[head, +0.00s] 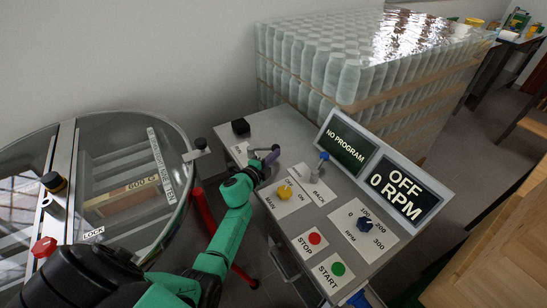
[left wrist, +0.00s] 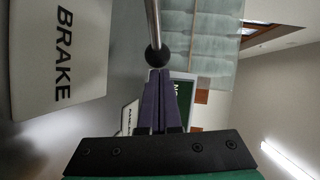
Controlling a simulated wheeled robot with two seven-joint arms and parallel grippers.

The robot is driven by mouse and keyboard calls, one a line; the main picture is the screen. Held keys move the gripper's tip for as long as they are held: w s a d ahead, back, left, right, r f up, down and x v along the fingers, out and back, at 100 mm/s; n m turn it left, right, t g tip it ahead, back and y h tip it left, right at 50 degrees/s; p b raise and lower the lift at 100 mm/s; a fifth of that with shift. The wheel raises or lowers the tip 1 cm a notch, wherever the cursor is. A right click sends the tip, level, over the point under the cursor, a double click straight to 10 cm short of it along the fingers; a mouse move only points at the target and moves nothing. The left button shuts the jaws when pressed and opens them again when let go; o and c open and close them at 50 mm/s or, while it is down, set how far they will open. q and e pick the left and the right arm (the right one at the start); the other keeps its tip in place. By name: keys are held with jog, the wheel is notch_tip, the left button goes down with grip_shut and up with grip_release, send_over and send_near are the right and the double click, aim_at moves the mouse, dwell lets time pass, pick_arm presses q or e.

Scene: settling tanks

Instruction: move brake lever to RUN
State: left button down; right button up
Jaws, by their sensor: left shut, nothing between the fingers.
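The brake lever shows in the left wrist view as a metal rod with a black ball knob (left wrist: 156,56). The plate marked BRAKE (left wrist: 62,50) is left of it. My left gripper (left wrist: 160,76) is shut and empty, its purple fingertips right at the ball; I cannot tell whether they touch. In the head view my left gripper (head: 267,158) is over the upper left of the grey control panel (head: 285,123), near the brake plate (head: 238,153). The fingers and arm partly cover the lever, and no RUN mark can be read. My right gripper is not in view.
The panel carries a yellow MAIN knob (head: 284,192), a blue-tipped lever (head: 324,156), an RPM knob (head: 364,224), a red STOP button (head: 315,238) and a green START button (head: 338,268). The display (head: 403,193) reads OFF, 0 RPM. A round glass-topped tank (head: 100,120) stands left; stacked jars (head: 340,75) stand behind.

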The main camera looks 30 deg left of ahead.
aim_at(272, 147)
pick_arm(q)
jog(key=shift+w, duration=0.15)
jog(key=shift+w+a+f+b, duration=0.1)
jog(key=shift+w+a+b, duration=0.15)
jog(key=shift+w+b, duration=0.55)
jog(key=shift+w+a+f+b, duration=0.1)
jog(key=shift+w+a+b, duration=0.1)
jog(key=shift+w+b, duration=0.55)
jog(key=shift+w+a+b, duration=0.4)
jog(key=shift+w+b, duration=0.1)
jog(key=shift+w, duration=0.1)
jog(key=shift+w+a+b, duration=0.35)
jog(key=shift+w+b, duration=0.1)
jog(key=shift+w, duration=0.15)
jog(key=shift+w+a+r+b, duration=0.15)
jog(key=shift+w+a+b, duration=0.3)
jog(key=shift+w+a, duration=0.1)
